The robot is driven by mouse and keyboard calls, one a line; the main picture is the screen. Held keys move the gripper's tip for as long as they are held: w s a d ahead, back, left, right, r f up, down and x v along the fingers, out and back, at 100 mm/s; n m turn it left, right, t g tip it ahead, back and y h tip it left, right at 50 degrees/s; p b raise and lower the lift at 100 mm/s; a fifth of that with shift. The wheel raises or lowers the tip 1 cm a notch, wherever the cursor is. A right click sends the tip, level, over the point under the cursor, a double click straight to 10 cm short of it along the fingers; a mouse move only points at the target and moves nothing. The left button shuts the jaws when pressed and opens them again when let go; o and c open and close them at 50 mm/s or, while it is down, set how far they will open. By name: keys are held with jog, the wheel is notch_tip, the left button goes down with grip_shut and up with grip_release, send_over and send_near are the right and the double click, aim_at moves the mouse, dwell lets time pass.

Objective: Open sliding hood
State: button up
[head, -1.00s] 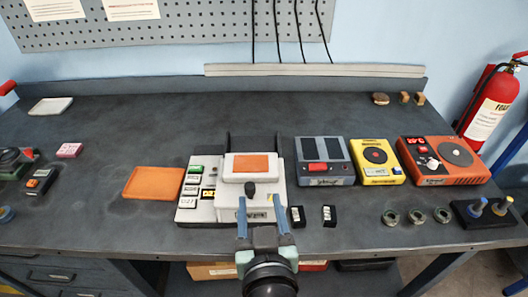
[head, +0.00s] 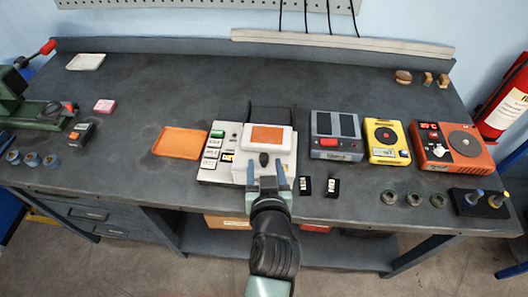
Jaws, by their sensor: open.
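The white machine (head: 229,172) stands near the front of the dark bench, with labelled buttons on its left side. Its sliding hood (head: 288,142) is a white cover with an orange panel on top, and a dark knob (head: 264,159) sits at its front. Black rails stand up behind the hood. My gripper (head: 268,180) is in front of the machine, its two blue fingers apart and pointing at the hood, just short of the knob in the picture. Nothing shows between the fingers. Whether a finger touches the machine I cannot tell.
An orange tray (head: 180,141) lies left of the machine. Two small black blocks (head: 333,187) sit close to its right front. Grey (head: 336,136), yellow (head: 386,141) and orange-red (head: 451,145) devices stand to the right. The bench behind is largely clear.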

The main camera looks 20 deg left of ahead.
aim_at(264, 158)
jog(key=shift+x, duration=2.45)
grip_shut()
